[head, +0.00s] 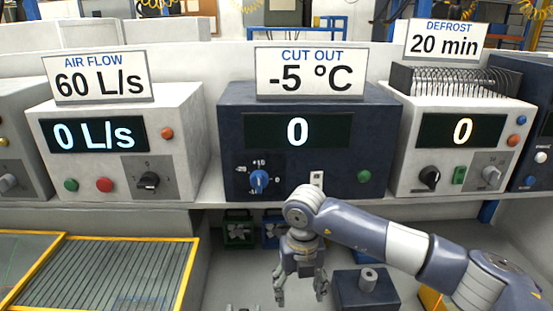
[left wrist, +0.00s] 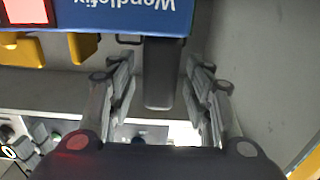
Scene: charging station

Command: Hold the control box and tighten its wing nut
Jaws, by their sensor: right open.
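A small dark blue box (head: 350,293) with a grey cylinder (head: 368,279) on top sits below the shelf in the head view; I cannot tell whether it is the control box. No wing nut can be made out. My right gripper (head: 294,298) hangs fingers down, open and empty, left of this box. My left gripper (left wrist: 159,68) shows only in the left wrist view, its fingers spread. A dark grey bar (left wrist: 160,85) lies between them in the picture, with gaps on both sides. A blue object with upside-down "Wendlefix" lettering (left wrist: 120,15) is beyond the fingertips.
On the shelf stand a white AIR FLOW unit (head: 118,160), a dark blue CUT OUT unit (head: 330,162) and a white DEFROST unit (head: 460,150). A yellow-edged slatted tray (head: 105,270) is at lower left. Yellow parts (left wrist: 82,47) are left of my left gripper.

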